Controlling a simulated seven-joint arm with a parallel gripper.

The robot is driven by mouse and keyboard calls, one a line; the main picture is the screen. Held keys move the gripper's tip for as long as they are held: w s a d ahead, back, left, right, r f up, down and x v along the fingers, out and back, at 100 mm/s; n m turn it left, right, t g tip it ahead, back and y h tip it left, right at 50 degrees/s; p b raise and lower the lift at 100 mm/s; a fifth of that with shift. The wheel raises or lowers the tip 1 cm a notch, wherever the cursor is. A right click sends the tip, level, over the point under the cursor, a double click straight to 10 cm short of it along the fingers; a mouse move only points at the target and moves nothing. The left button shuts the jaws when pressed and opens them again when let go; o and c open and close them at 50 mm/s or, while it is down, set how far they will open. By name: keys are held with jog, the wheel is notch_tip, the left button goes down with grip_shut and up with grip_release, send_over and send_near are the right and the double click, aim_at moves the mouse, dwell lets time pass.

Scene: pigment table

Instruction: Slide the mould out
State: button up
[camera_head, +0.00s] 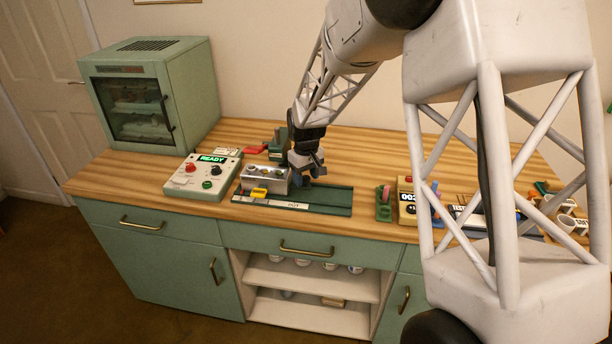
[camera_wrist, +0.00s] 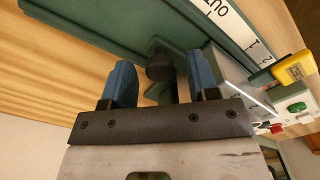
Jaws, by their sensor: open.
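The mould, a grey metal block (camera_head: 262,178) with several round spots on top, sits at the left part of a dark green slide track (camera_head: 335,200) on the table. Its grey side shows in the wrist view (camera_wrist: 228,72). A dark round knob (camera_wrist: 159,66) on a green bracket stands beside it. My gripper (camera_head: 310,174) is low over the track, just right of the mould. In the wrist view my gripper (camera_wrist: 160,78) has its two blue fingers apart, with the knob between and beyond them. I cannot tell whether either finger touches it.
A control box (camera_head: 202,177) reading READY stands left of the track. A yellow piece (camera_head: 259,193) is at the track's front left. A green press (camera_head: 279,148) with a red handle stands behind. A green holder (camera_head: 384,205) is to the right; the track's right part is clear.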

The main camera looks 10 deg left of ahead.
grip_shut()
jog(key=shift+d, duration=0.15)
jog(key=d, duration=1.7)
jog(key=shift+r, duration=0.1)
jog(key=shift+d, duration=0.15)
jog(key=shift+c, duration=1.3)
grip_release()
jog(key=shift+d, duration=0.1)
jog(key=shift+o, duration=1.3)
